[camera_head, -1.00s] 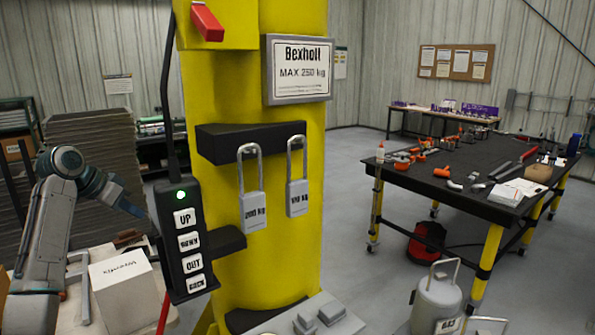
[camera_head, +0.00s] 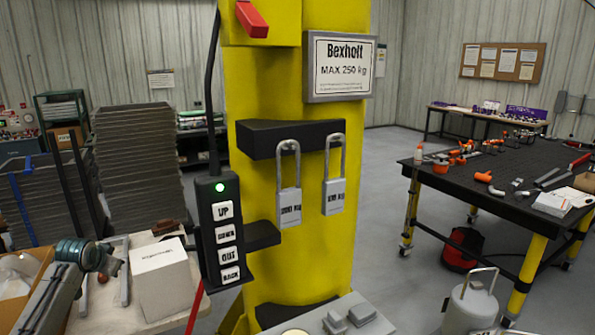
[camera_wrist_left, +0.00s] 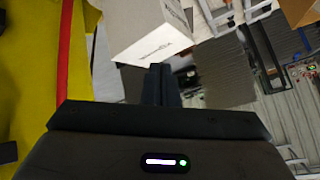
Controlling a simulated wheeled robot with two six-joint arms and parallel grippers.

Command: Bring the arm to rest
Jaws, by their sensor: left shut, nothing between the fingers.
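In the left wrist view the gripper's dark fingers (camera_wrist_left: 161,86) are together and empty, pointing toward the box (camera_wrist_left: 150,30). My right gripper is in neither view.
A yellow hoist column (camera_head: 300,235) stands ahead with a hanging button pendant (camera_head: 222,235) and two padlock-shaped weights (camera_head: 289,205). A black worktable (camera_head: 490,200) with tools is at right, and a gas cylinder (camera_head: 470,305) in front of it. Open floor lies between.

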